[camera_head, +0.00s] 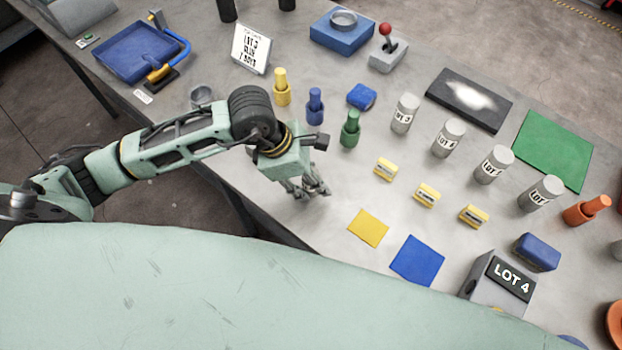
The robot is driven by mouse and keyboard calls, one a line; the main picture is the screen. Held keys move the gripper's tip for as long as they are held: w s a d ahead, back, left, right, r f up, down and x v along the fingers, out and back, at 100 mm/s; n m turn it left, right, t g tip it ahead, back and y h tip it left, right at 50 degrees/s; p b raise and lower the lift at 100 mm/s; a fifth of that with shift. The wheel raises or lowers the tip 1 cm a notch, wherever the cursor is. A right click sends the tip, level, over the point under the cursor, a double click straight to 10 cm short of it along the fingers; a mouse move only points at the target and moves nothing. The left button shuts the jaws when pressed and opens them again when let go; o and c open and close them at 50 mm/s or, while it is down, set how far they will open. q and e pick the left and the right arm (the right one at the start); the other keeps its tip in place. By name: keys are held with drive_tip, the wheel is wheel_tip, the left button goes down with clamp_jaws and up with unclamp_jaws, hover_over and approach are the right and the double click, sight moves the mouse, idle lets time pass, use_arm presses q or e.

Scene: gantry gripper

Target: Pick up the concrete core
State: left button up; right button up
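Several grey concrete cores stand upright in a slanting row on the right half of the table: one marked LOT 3 (404,114), one marked LOT 4 (448,138), and others with partly readable LOT labels, such as the core (494,164) and the rightmost core (540,194). My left gripper (309,190) points down over the table, left of the cores and clear of them. Its fingers look spread, with nothing between them. My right gripper is out of view.
Small yellow blocks (427,195) lie in front of the cores. Yellow, blue and green bottle-like pieces (350,130) stand behind my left gripper. A yellow square (368,228), a blue square (417,260) and a LOT 4 sign (511,277) are nearer. A green mat (553,148) lies behind.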

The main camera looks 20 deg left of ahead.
use_arm(q)
clamp_jaws()
drive_tip(key=shift+r, duration=0.1)
